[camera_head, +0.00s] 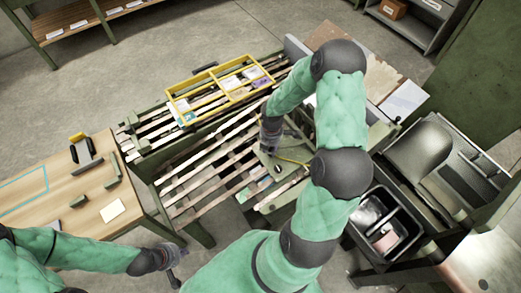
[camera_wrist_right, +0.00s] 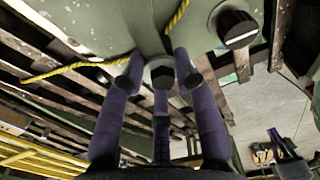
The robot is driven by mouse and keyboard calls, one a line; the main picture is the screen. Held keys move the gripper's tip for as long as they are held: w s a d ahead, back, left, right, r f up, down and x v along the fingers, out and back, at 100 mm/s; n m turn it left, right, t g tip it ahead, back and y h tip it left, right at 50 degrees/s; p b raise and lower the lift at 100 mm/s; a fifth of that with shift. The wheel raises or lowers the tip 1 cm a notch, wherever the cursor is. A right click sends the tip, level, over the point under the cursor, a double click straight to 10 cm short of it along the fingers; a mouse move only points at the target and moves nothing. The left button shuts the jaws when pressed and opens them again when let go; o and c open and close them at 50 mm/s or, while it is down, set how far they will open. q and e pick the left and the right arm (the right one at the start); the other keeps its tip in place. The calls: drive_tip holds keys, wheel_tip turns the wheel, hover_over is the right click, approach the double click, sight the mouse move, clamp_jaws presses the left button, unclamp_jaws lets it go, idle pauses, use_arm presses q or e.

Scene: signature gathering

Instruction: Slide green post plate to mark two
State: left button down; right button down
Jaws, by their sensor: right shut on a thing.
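The green post plate (camera_head: 268,160) lies on the slatted table, partly covered by my right arm and gripper. In the right wrist view the plate (camera_wrist_right: 105,22) fills the top, with a black-capped post (camera_wrist_right: 236,26) at its right and a yellow cord across it. My right gripper (camera_head: 269,146) is at the plate. Its purple fingers (camera_wrist_right: 160,80) are shut around a dark-ended post (camera_wrist_right: 160,70) on it. My left gripper (camera_head: 172,262) is low at the left, away from the plate, and its finger gap is unclear. I cannot make out mark two.
A black bin (camera_head: 384,224) and a metal sink-like unit (camera_head: 425,155) stand at the right.

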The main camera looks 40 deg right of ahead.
sight(281, 149)
drive_tip(key=d, duration=0.1)
drive_tip(key=d+p, duration=0.1)
drive_tip(key=d+r+p, duration=0.1)
drive_tip(key=d, duration=0.1)
drive_tip(key=shift+s, duration=0.35)
drive_tip(key=shift+d+p, duration=0.55)
drive_tip(key=shift+f, duration=0.1)
drive_tip(key=c, duration=1)
unclamp_jaws()
drive_tip(key=shift+s, duration=0.1)
drive_tip(key=shift+d, duration=0.15)
